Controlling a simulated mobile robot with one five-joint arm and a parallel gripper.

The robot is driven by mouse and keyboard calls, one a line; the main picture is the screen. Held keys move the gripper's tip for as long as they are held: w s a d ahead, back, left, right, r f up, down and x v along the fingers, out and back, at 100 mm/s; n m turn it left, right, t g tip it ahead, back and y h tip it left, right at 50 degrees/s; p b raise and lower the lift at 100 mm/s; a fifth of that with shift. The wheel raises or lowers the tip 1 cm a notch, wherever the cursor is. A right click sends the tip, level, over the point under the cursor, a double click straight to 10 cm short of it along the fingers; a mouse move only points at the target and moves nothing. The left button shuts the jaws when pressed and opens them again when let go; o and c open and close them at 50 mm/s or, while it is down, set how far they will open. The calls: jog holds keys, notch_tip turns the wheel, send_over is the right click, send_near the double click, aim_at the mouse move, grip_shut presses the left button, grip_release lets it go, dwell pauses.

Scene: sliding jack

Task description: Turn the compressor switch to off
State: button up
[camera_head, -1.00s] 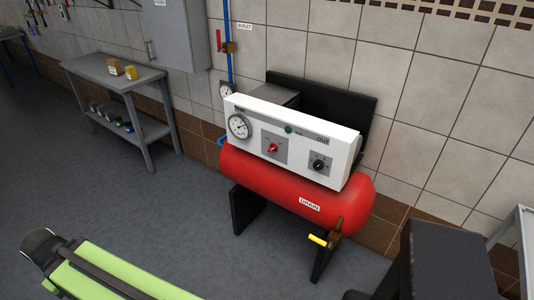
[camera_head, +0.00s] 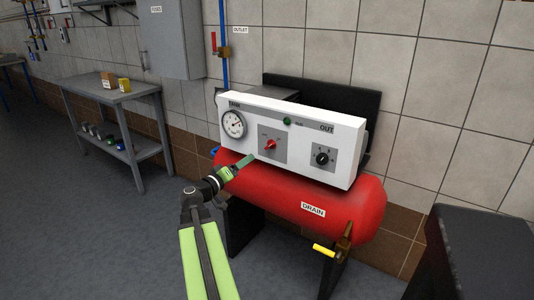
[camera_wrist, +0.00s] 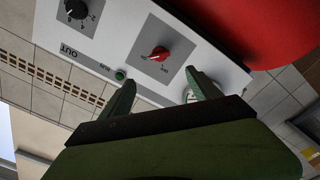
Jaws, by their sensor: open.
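The compressor's white control panel (camera_head: 300,165) sits above the red tank (camera_head: 300,198). A red switch knob (camera_head: 270,145) is on a grey plate in the panel's middle; it also shows in the wrist view (camera_wrist: 160,53). My gripper (camera_head: 247,161) is just left of and below the red knob in the head view. In the wrist view my gripper (camera_wrist: 162,88) has its two fingers spread and empty, with the knob beyond and between their tips, apart from both.
A black knob (camera_head: 322,157) by OUT, a green light (camera_head: 287,121) and a gauge (camera_head: 233,124) share the panel. A yellow drain handle (camera_head: 324,250) sticks out below the tank. A grey workbench (camera_head: 117,96) stands left; floor between is clear.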

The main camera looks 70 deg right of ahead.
aim_at(268, 147)
jog(key=x, duration=1.6)
jog(key=shift+d, duration=0.25)
